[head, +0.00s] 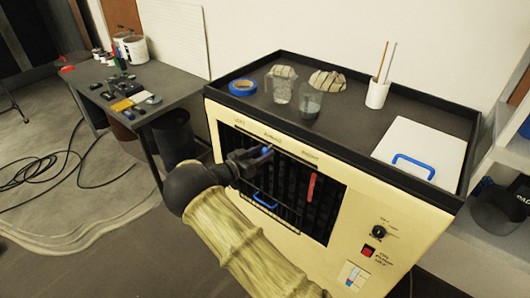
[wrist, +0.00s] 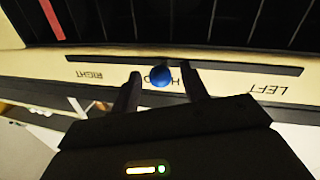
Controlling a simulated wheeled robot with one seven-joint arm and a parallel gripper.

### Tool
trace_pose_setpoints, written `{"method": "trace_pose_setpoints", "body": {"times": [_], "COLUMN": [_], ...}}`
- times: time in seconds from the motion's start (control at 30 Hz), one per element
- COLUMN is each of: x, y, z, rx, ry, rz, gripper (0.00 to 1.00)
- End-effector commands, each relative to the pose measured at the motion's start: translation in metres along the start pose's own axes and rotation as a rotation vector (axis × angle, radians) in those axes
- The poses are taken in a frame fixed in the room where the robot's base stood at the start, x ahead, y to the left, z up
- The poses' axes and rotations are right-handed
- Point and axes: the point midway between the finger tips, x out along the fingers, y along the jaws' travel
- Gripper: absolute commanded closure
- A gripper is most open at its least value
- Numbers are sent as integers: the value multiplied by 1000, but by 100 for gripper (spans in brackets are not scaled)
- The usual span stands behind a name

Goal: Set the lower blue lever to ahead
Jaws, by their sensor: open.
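A blue ball-shaped lever knob (head: 267,150) stands out from the top of the cream cabinet's dark grille. In the wrist view the knob (wrist: 160,76) lies between the two fingertips and partly covers the middle label. That label matches AHEAD (head: 272,137) in the head view; LEFT (wrist: 268,89) and RIGHT (wrist: 90,74) are on either side. My gripper (head: 258,156) is open, with one finger on each side of the knob. I cannot tell whether either finger touches it. The lever's stem is hidden.
A dark slot (wrist: 235,68) runs beside the labels. The cabinet's top tray (head: 345,143) holds glasses, tape and a white cup. A dark side table (head: 165,82) stands left.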

Motion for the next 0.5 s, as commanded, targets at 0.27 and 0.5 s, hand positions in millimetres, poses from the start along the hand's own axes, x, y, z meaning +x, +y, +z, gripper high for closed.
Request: {"method": "trace_pose_setpoints", "body": {"times": [0.27,0.5], "x": [-55,-102], "y": [-1,-1], "z": [2,2], "rx": [1,0], "ry": [-3,-3], "rz": [-5,-4], "gripper": [55,55]}}
